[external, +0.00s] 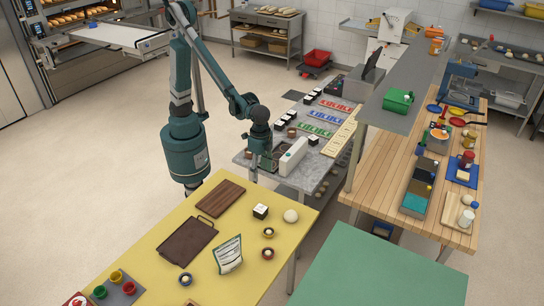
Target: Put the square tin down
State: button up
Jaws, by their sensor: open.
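My arm comes down over the left end of the grey worktop (310,142). My gripper (264,160) is low, near the worktop's front left corner, and open; its fingertips are small and partly lost against the arm. A dark, square-looking shape (279,149) lies just right of my gripper and may be the square tin, but it is too small and too covered to be sure. I cannot tell whether it touches the fingers. A white oblong box (292,157) stands close on the right of my gripper.
Black-and-white blocks (309,98) and coloured strips (325,116) occupy the grey worktop, with a pale long board (340,137) on its right. The yellow table (150,240) in front holds a brown board (221,198) and a dark tray (187,242). The green table (375,270) is clear.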

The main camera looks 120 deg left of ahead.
jog(key=s+a+r+t, duration=0.2)
jog(key=s+a+r, duration=0.4)
jog(key=r, duration=0.1)
jog(key=s+a+r+t, duration=0.1)
jog(key=s+a+t, duration=0.1)
jog(key=s+a, duration=0.4)
jog(key=s+a+r+t, duration=0.2)
jog(key=s+a, duration=0.3)
jog(key=s, duration=1.2)
jog(key=shift+a+r+t, duration=0.15)
jog(key=shift+a+t, duration=0.2)
jog(key=shift+t, duration=0.15)
